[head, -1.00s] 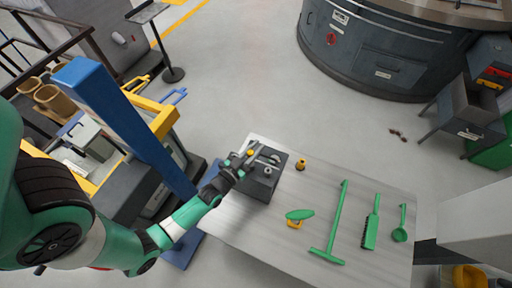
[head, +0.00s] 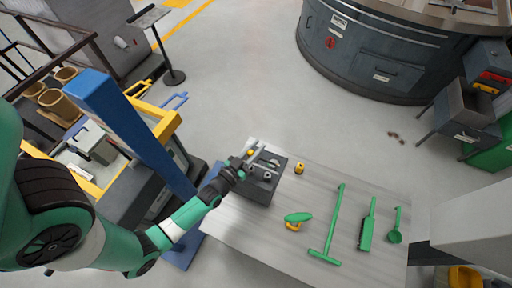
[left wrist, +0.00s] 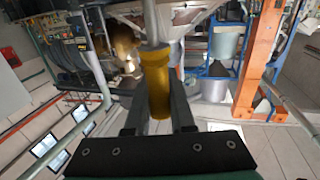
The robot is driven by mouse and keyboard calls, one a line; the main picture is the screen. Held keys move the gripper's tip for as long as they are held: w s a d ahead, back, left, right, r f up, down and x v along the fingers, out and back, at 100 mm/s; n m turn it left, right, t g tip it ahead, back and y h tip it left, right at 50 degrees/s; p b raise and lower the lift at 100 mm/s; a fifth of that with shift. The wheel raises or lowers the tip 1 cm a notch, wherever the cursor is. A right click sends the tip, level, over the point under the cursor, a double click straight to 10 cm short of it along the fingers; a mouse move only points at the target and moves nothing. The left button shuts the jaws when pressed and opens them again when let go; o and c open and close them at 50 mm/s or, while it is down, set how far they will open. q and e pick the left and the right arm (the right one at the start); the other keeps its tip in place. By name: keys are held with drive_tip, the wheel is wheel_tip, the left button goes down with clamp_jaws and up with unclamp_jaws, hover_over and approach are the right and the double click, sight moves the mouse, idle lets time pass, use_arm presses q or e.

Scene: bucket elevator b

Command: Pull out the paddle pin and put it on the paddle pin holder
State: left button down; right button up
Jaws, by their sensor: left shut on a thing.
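My left gripper (head: 247,160) is at the left side of a dark grey block (head: 258,188) on the table. In the left wrist view its fingers (left wrist: 160,105) are shut on a yellow cylindrical grip with a pale metal rod, which looks like the paddle pin (left wrist: 158,82). A small yellow tip of it shows beside the fingers in the head view (head: 250,152). I cannot tell whether the pin touches the block. The block has metal fittings on top, and I cannot tell for sure whether it is the pin holder. My right gripper is not in view.
The table (head: 235,225) also bears a small yellow part (head: 299,168), a green-and-yellow tool (head: 297,217), a long green T-shaped tool (head: 333,225), a green brush (head: 367,225) and a green scoop (head: 395,236). A blue post (head: 135,130) stands left of the table.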

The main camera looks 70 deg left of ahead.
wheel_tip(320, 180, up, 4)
drive_tip(key=p, duration=0.3)
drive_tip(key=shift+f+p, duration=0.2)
drive_tip(key=shift+p, duration=0.1)
